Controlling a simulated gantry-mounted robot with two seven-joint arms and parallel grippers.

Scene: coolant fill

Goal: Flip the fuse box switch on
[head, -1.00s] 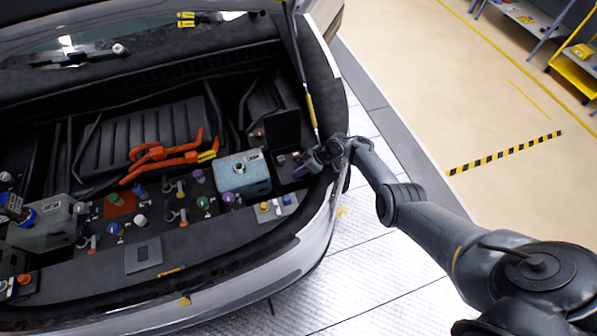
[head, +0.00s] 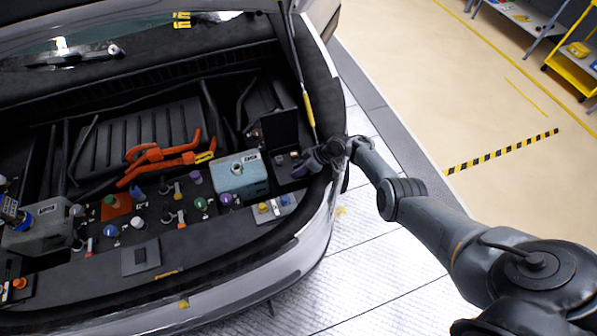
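The fuse box (head: 280,132) appears to be the small black box with its lid raised, at the right end of the engine bay in the head view. Small light parts show inside it, but the switch and its position are too small to tell. My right gripper (head: 303,168) reaches in from the right, over the box's right side. Its fingertips are low at the box opening, and I cannot tell whether they touch anything. The fingers are too small and dark to show whether they are open or shut. My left gripper is not in view.
A blue-grey reservoir (head: 240,178) stands just left of the fuse box. Orange cables (head: 165,160) and several coloured caps and knobs lie further left. A strut (head: 308,100) rises behind my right gripper. The car's rim (head: 318,222) runs below my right forearm.

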